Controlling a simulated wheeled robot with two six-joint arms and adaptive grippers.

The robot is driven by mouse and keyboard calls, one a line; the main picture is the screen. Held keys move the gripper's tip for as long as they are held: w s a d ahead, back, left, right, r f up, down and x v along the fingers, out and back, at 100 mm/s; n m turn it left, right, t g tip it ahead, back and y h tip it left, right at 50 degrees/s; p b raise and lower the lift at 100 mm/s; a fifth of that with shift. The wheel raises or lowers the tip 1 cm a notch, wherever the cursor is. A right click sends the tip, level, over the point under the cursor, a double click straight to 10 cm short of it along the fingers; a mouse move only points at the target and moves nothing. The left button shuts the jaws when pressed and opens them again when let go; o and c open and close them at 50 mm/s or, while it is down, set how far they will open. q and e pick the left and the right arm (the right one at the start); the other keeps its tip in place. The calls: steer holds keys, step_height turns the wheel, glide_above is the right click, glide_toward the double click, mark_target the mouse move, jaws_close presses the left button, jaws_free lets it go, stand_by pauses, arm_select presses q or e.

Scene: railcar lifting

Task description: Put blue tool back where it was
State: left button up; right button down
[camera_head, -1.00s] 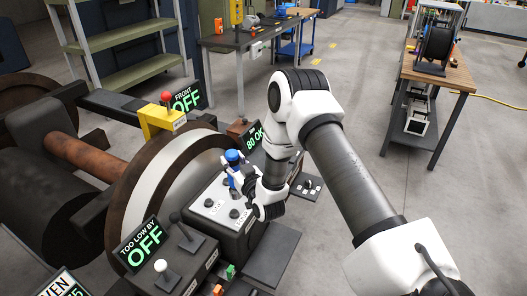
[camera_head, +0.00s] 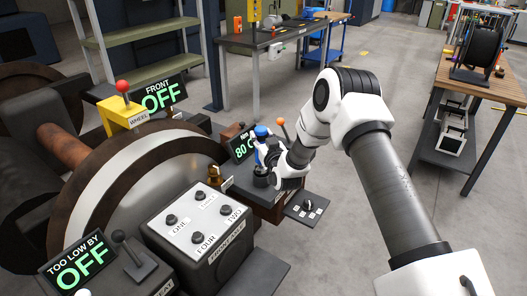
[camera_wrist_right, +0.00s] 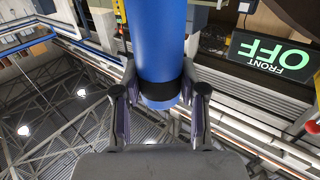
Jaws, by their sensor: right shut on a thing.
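The blue tool (camera_head: 262,131) has a blue top and stands roughly upright in the head view. My right gripper (camera_head: 268,156) is shut on it. In the right wrist view the tool (camera_wrist_right: 160,45) is a thick blue cylinder with a black band, between the two fingers of my right gripper (camera_wrist_right: 160,108). A short dark round holder (camera_head: 262,178) shows just below the tool on the dark box beside the display reading 80. I cannot tell whether the tool's lower end touches it. My left gripper is not in view.
A box with several black knobs (camera_head: 190,222) stands nearer, with a brass fitting (camera_head: 214,175) behind it. An orange-knobbed lever (camera_head: 283,131) rises close behind the tool. A yellow block with a red knob (camera_head: 123,108) stands left.

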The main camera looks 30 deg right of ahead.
step_height(320, 180, down, 3)
steer(key=shift+d+f, duration=0.1)
steer(key=shift+d, duration=0.05)
steer(key=shift+f, duration=0.3)
steer(key=c, duration=0.7)
jaws_free()
steer(key=shift+o, duration=0.2)
